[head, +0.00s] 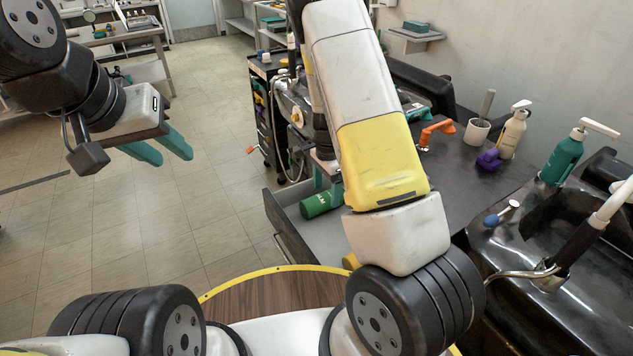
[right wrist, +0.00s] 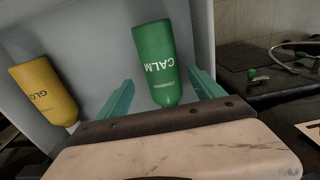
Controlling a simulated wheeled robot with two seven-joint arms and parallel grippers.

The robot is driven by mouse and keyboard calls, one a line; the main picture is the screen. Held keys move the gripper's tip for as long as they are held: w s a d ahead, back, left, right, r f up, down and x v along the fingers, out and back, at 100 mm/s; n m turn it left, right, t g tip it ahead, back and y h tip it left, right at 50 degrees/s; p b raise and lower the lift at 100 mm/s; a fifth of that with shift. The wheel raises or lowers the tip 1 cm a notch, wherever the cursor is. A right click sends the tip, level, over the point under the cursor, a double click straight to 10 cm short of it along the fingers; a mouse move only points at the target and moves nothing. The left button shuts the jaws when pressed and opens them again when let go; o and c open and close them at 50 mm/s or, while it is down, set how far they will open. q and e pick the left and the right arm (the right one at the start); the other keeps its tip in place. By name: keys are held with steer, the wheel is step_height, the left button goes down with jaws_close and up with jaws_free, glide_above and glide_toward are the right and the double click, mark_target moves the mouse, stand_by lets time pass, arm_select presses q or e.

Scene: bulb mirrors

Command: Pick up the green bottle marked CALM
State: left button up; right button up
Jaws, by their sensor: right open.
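The green bottle marked CALM (right wrist: 155,58) lies in an open grey drawer. In the head view the green bottle (head: 321,201) shows beside my right arm, which hides part of the drawer (head: 295,218). My right gripper (right wrist: 160,76) is open, with one teal finger on each side of the bottle's lower end in the right wrist view. Gaps show between the bottle and both fingers; I cannot tell the depth between them. My left gripper (head: 170,158) is open and empty over the floor at the left.
A yellow bottle (right wrist: 45,92) lies in the same drawer, left of the green one in the right wrist view. On the counter (head: 455,165) stand a teal pump bottle (head: 562,156), a beige pump bottle (head: 512,132) and a cup (head: 476,131). A black basin (head: 530,270) is at the right.

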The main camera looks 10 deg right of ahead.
mark_target(326, 194)
steer(key=f, duration=0.4)
steer(key=shift+w+f, duration=0.2)
steer(key=shift+f, duration=0.15)
jaws_close()
